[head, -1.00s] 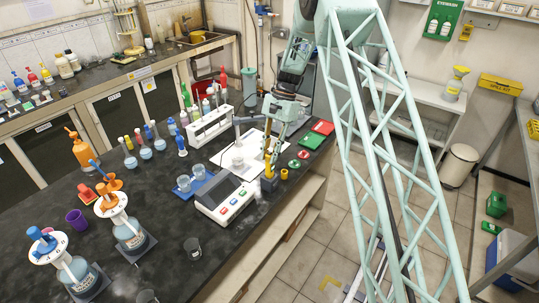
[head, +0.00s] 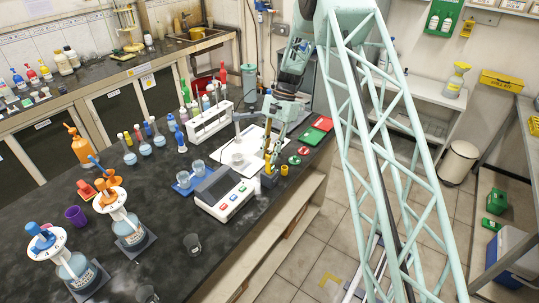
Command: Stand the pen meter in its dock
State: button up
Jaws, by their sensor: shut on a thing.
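The pen meter (head: 267,163) is a slim yellow stick, held upright by my gripper (head: 270,150) near the front edge of the dark bench. My gripper is shut on its upper part. A small dark blue-grey block, which looks like the dock (head: 269,181), stands directly below it. The pen's lower end meets the top of this block in the picture. I cannot tell at this size whether it is seated inside or just above.
A white meter with colored buttons (head: 224,194) stands just left of the dock. A small yellow cup (head: 284,170) is close on its right. Beakers (head: 198,167), a white tube rack (head: 211,122) and red and green pads (head: 318,129) are nearby. Bare bench lies in front.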

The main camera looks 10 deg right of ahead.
jog(key=o, duration=1.6)
jog(key=shift+c, duration=0.2)
jog(key=shift+r, duration=0.1)
jog(key=shift+r+p, duration=1.2)
jog(key=shift+r, duration=1.7)
